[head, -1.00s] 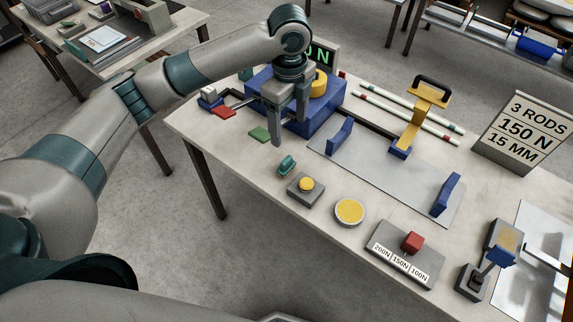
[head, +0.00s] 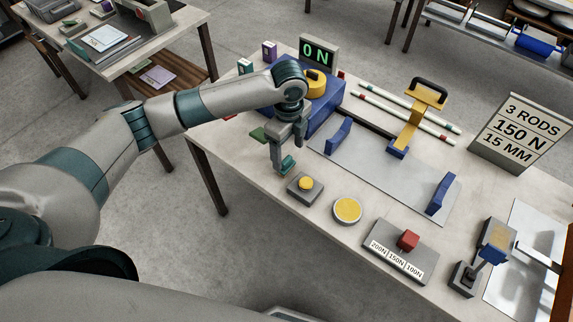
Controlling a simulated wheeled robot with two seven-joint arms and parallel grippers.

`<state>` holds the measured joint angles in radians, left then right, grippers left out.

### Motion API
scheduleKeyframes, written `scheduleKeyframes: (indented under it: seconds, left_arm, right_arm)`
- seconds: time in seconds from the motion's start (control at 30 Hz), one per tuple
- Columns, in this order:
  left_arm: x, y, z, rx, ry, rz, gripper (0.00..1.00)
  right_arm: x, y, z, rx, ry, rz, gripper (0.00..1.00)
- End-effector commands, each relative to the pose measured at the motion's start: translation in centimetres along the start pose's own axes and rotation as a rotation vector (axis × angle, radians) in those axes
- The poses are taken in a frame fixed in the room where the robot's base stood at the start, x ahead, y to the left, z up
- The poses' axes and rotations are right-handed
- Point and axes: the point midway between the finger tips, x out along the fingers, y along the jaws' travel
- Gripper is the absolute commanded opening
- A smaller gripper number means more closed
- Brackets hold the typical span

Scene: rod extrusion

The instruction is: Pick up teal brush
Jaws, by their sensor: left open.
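The small teal brush (head: 288,166) lies on the table near its front-left edge, left of the grey box with the yellow button. My left gripper (head: 287,160) is open, pointing down over the brush, with its fingers around or just beside it; I cannot tell whether they touch it. The gripper hides part of the brush. My right gripper is not in view.
The yellow-button box (head: 304,188) stands close to the right of the brush. A blue machine block (head: 322,118) with a display is behind my left gripper. A green piece (head: 258,136) lies to the left. A grey plate (head: 385,178) is at right.

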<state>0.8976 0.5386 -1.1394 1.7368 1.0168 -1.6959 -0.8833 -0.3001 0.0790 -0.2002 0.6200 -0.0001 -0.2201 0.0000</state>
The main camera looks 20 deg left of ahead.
Motion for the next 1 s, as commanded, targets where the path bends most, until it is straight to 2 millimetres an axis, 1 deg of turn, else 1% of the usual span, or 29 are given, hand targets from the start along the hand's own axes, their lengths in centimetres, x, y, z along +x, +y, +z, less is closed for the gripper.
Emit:
scheduleKeyframes:
  seconds: [0.17,0.27,0.4,0.5,0.6,1.0]
  left_arm:
    - [0.4,0.1,0.1,-0.001,0.000,0.001,0.69]
    - [1.3,0.3,0.2,-0.002,0.001,0.004,0.69]
    - [3.0,0.4,0.4,-0.002,0.001,0.004,0.69]
    - [4.3,0.3,0.4,-0.001,0.000,0.002,0.69]
    - [5.0,0.3,0.4,0.001,0.000,0.000,0.69]
    - [5.2,0.3,0.4,0.001,0.000,-0.001,0.69]
  right_arm:
    - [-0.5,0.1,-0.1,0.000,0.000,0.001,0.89]
    - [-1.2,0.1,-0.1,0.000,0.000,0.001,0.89]
    - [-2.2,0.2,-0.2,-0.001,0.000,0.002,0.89]
    - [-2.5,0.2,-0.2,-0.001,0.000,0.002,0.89]
    - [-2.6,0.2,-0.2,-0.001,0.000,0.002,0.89]
    - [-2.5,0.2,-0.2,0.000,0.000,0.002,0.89]
